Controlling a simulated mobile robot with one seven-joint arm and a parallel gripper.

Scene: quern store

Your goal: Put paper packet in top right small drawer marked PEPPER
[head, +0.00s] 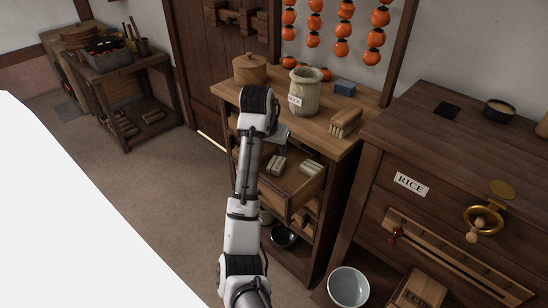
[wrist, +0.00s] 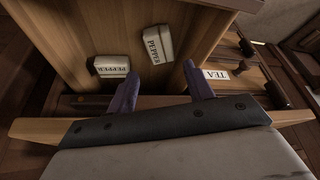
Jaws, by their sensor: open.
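The head view shows the packets at left (head: 276,166) and right (head: 311,168). The open drawer (head: 299,188) juts from the cabinet under the wooden top; its front label cannot be read. My gripper (wrist: 160,86) is open and empty over the drawer, its dark purple fingers apart. In the head view my wrist partly hides the gripper.
A drawer front marked TEA (wrist: 215,74) is right of the fingers in the wrist view. A jar (head: 304,91), round wooden box (head: 250,68) and brush (head: 346,122) stand on the top.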

